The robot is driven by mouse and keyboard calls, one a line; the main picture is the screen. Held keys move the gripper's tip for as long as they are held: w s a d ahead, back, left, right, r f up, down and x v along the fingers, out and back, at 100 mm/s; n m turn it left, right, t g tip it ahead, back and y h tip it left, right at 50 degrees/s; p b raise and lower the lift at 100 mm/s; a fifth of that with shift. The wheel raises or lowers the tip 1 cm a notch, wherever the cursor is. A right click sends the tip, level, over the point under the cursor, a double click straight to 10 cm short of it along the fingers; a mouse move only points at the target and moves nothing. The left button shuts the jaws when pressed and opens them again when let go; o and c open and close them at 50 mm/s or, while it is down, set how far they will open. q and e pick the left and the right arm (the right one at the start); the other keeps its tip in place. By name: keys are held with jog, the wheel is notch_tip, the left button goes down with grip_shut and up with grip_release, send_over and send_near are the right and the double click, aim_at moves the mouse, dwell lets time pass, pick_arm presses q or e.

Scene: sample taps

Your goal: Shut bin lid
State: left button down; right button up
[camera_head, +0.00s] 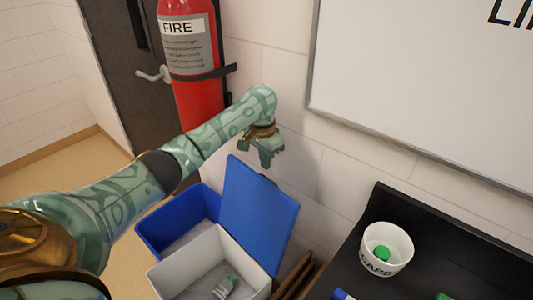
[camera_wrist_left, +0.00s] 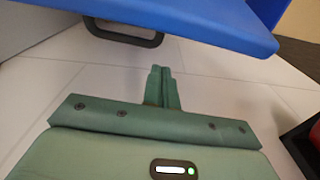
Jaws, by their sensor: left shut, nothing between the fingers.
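The bin lid (camera_head: 260,212) is a flat blue panel standing open, tilted up at the wall side of a white bin (camera_head: 172,276). My left gripper (camera_head: 268,162) is shut and empty, pointing down just above the lid's top edge near the wall. Its closed fingers also show in the wrist view (camera_wrist_left: 160,72), apart from the lid. My right gripper is not in view.
A blue open bin (camera_head: 160,228) adjoins the white one. A red fire extinguisher (camera_head: 198,100) hangs behind my left arm. A black counter (camera_head: 430,250) at the right carries a white caps cup (camera_head: 400,262). A framed whiteboard (camera_head: 420,80) is on the wall.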

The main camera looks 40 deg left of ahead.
pick_arm(q)
jog(key=shift+s+a+r, duration=0.1)
jog(key=shift+s+r, duration=0.15)
jog(key=shift+s, duration=0.4)
jog(key=shift+s+a+r, duration=0.15)
jog(key=shift+s+r, duration=0.1)
jog(key=shift+s, duration=0.35)
jog(key=shift+s+a+r, duration=0.1)
jog(key=shift+s+r, duration=0.15)
jog(key=shift+s, duration=0.4)
jog(key=shift+r+p, duration=0.1)
jog(key=shift+p, duration=0.2)
